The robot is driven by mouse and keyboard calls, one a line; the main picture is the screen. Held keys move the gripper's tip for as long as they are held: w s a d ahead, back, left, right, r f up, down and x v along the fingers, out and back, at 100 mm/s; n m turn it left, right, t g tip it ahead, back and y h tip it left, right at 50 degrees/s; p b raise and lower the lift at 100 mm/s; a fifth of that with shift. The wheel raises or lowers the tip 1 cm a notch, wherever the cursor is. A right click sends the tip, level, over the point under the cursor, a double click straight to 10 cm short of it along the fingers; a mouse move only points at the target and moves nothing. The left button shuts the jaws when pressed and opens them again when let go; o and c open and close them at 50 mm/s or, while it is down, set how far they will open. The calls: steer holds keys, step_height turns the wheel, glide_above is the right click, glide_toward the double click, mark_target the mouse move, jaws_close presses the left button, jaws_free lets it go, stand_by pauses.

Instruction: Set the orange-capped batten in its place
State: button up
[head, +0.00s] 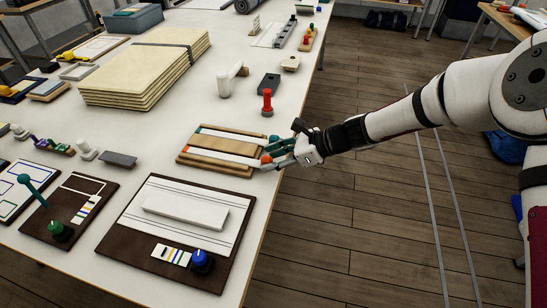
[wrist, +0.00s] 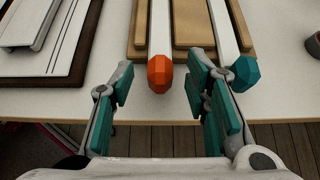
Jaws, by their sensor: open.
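The orange-capped batten is a white strip (wrist: 160,28) lying in a slot of a wooden rack (head: 215,170). Its faceted orange cap (wrist: 160,73) juts past the rack toward the table edge; the cap also shows in the head view (head: 266,158). A teal-capped batten (wrist: 222,22) lies in the neighbouring slot, its teal cap (wrist: 242,73) close to my right finger. My gripper (wrist: 165,105) is open, teal pads on either side of the orange cap's line, with the cap at the mouth between the fingertips. I cannot tell whether a finger touches either cap.
A dark brown board (head: 130,235) with a white block (head: 185,209) and blue knob (head: 202,262) stands in front of the rack. A red-knobbed post (head: 267,101) and dark block (head: 269,83) stand behind it. Stacked pale boards (head: 145,65) lie farther back. Open floor is right of the table.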

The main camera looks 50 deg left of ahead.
steer(key=w+d+r+n+t+h, duration=0.1)
steer(key=w+d+r+n, duration=0.15)
steer(key=d+r, duration=0.7)
steer(key=w+d+r+n+t+h, duration=0.2)
steer(key=w+d+r, duration=0.3)
steer(key=d, duration=0.8)
steer(key=s+d+r+n+t+h, duration=0.3)
steer(key=d+r, duration=0.4)
steer(key=d, duration=0.6)
steer(key=s+d+r+n+t+h, duration=0.1)
steer(key=s+d+n+t, duration=0.1)
steer(key=s+d, duration=0.5)
steer(key=s+d+r+n+t+h, duration=0.2)
steer(key=s+d, duration=0.6)
steer(key=d, duration=0.7)
steer(key=shift+h, duration=0.3)
steer(key=shift+s, duration=0.1)
